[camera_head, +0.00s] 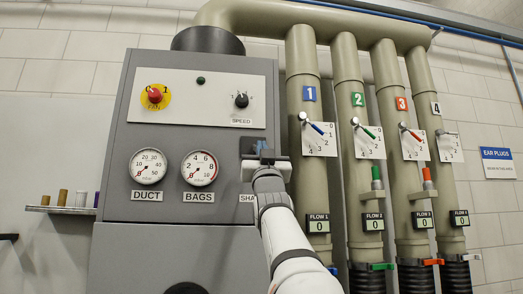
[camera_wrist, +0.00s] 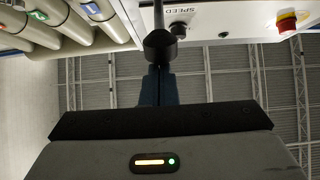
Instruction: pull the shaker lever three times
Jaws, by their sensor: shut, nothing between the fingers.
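The shaker lever shows in the wrist view as a black knob (camera_wrist: 160,46) on a thin dark rod, just beyond the fingertips of my gripper (camera_wrist: 160,72). The two dark fingers are together with nothing between them. I cannot tell whether they touch the knob. In the head view my gripper (camera_head: 267,160) is in front of the right part of the grey control cabinet (camera_head: 120,210), over the place of the lever. It hides most of the lever and part of the label that reads "SHA" (camera_head: 246,198).
The cabinet carries a red fan knob (camera_head: 154,95), a black speed knob (camera_head: 241,100), a duct gauge (camera_head: 148,166) and a bags gauge (camera_head: 200,168). Several pipes with numbered valves (camera_head: 320,139) stand close on the right. A small shelf (camera_head: 62,210) is at the left.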

